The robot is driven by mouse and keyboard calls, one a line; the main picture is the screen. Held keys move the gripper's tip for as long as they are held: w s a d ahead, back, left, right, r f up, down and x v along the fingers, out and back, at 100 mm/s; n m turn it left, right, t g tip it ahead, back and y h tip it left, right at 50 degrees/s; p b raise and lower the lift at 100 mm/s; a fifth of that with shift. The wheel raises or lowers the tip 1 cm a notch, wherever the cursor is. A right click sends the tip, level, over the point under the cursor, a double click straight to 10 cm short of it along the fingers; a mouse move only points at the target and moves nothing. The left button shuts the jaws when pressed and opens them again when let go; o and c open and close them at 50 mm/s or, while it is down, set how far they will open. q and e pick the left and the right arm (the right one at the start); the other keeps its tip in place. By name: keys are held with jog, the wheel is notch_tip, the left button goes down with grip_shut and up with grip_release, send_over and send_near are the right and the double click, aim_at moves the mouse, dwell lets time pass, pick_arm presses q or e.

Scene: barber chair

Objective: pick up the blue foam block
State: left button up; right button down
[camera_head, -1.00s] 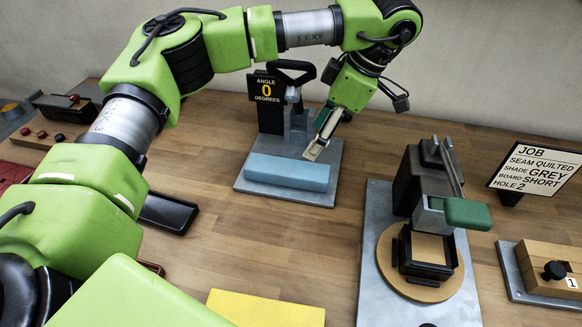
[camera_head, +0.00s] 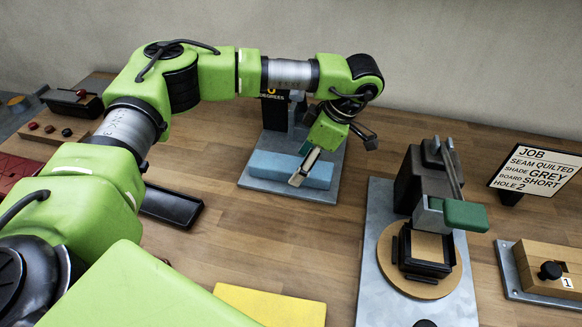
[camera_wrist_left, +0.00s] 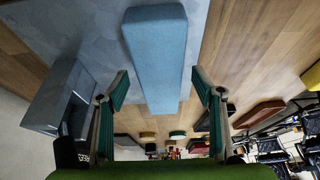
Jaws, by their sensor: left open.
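The blue foam block (camera_head: 268,168) lies flat on a grey metal plate near the back middle of the table. My left gripper (camera_head: 304,166) points down over the right part of the block in the head view. In the left wrist view the block (camera_wrist_left: 158,50) runs lengthwise between the two open fingers of my left gripper (camera_wrist_left: 160,92), with room on both sides. I cannot tell whether the fingertips are level with the block or above it. My right gripper is not in view.
A dark upright stand with an angle sign (camera_head: 274,108) rises behind the block, partly hidden by my left arm. A clamp fixture with a green handle (camera_head: 466,214) stands to the right. A yellow block (camera_head: 268,306) lies in front, and a black tray (camera_head: 170,206) at the left.

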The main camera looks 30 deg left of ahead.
pick_arm(q)
jog(key=c, duration=1.3)
